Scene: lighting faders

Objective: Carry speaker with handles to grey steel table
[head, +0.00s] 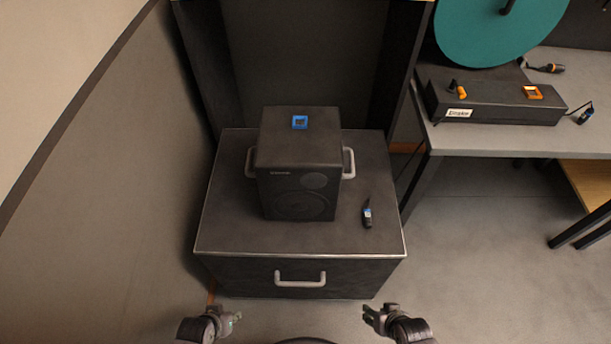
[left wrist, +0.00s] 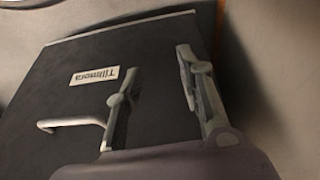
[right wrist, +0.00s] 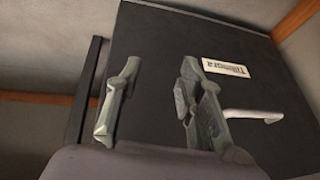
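The black speaker (head: 292,185) stands upright on a dark case with a light trim edge. It has a light grey handle on its left side (head: 251,163) and another on its right side (head: 348,163). A blue square piece (head: 300,122) sits on its top. My left gripper (head: 226,318) is open and empty in front of the case's near left; it also shows in the left wrist view (left wrist: 152,85). My right gripper (head: 378,316) is open and empty at the near right, also in the right wrist view (right wrist: 158,88). The grey table (head: 481,141) stands at the right.
The dark case (head: 232,235) has a front handle (head: 300,279) and a "Tillmora" label (left wrist: 94,76). A small dark device (head: 367,216) lies right of the speaker. The table holds a long black box (head: 495,108), a teal disc (head: 490,30) and small items. A wall rises at left.

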